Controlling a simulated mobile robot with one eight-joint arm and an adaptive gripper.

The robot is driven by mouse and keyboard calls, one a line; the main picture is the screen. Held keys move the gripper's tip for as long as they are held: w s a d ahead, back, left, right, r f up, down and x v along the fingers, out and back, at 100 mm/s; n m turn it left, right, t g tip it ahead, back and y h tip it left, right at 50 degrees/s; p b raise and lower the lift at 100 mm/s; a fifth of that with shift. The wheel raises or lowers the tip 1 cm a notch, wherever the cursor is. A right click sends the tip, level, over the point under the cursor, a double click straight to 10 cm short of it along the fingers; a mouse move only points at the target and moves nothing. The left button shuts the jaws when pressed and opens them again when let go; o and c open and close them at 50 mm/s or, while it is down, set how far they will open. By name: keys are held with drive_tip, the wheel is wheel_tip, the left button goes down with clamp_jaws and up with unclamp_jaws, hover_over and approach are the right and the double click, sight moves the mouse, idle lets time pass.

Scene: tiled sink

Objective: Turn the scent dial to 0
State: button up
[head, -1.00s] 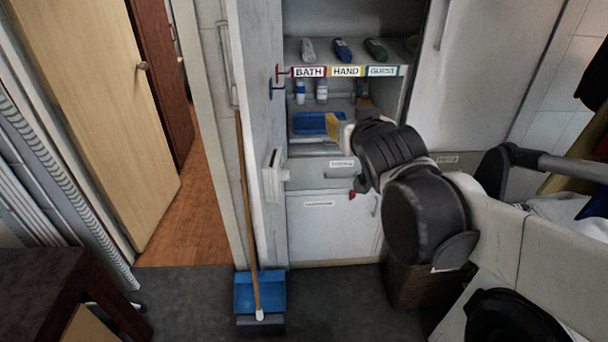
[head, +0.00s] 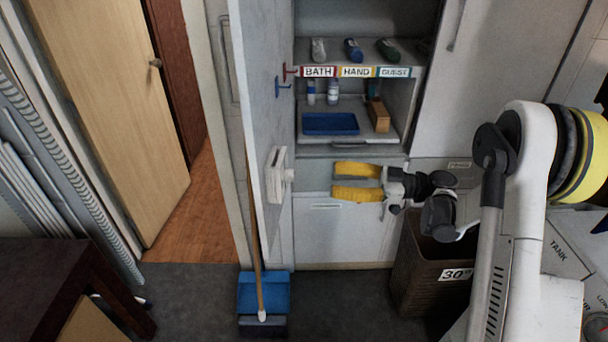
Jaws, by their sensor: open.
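My gripper (head: 334,181) has yellow fingers, one above the other, parted and pointing left towards the knob. It is open and empty, in front of the drawer below the shelves, to the right of the knob with a gap between them.
A blue tray (head: 330,124), small bottles and a brown box (head: 378,115) stand on the shelf above my gripper. Red and blue hooks are on the side panel. A broom and blue dustpan (head: 263,292) stand below. A brown basket (head: 424,275) is at the lower right.

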sight(289, 175)
drive_tip(key=b+x, duration=0.2)
drive_tip(key=x, duration=0.8)
drive_tip(key=shift+a, duration=0.4)
clamp_jaws()
